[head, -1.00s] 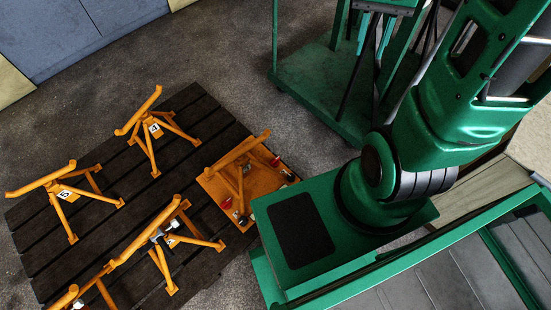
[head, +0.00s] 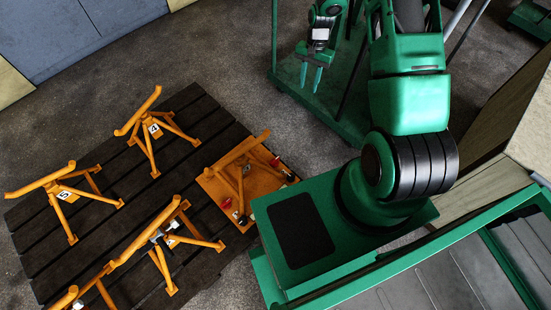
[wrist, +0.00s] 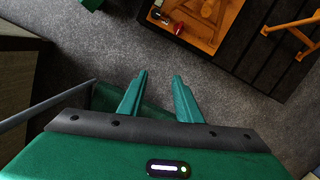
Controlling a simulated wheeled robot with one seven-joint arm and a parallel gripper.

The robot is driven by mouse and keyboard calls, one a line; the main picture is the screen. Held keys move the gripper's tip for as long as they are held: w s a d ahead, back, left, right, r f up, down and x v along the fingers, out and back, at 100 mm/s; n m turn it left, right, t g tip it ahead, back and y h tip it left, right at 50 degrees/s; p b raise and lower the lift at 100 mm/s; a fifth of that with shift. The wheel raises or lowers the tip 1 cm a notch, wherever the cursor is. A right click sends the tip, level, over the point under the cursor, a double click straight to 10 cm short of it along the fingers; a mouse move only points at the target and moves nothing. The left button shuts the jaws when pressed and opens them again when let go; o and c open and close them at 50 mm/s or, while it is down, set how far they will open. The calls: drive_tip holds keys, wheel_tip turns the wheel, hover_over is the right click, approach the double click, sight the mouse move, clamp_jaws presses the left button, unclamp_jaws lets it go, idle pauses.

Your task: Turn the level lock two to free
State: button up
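My gripper (head: 310,77) hangs at the top of the head view, fingers pointing down, open and empty. In the wrist view its two fingers (wrist: 158,78) stand apart over grey floor. An orange base plate with a frame (head: 259,184) lies on the dark pallet, with small red and dark knobs around its edge. A red knob (head: 226,203) is at its left edge and another red knob (head: 276,162) at its right. I cannot tell which part is level lock two.
The slatted pallet (head: 100,220) also carries several orange stands, including stand 4 (head: 145,128) and stand 5 (head: 62,190). A green trolley (head: 300,82) stands behind my gripper. Grey floor (head: 235,60) between trolley and pallet is clear.

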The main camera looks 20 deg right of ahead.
drive_tip(key=a+f+m+y, duration=0.1)
drive_tip(key=a+f, duration=0.1)
drive_tip(key=f, duration=0.5)
drive_tip(key=a+f, duration=0.3)
drive_tip(key=f, duration=0.5)
drive_tip(key=m+y, duration=0.2)
drive_tip(key=m, duration=0.1)
approach(275, 160)
drive_tip(key=x, duration=0.8)
drive_tip(key=shift+a+f, duration=0.15)
clamp_jaws()
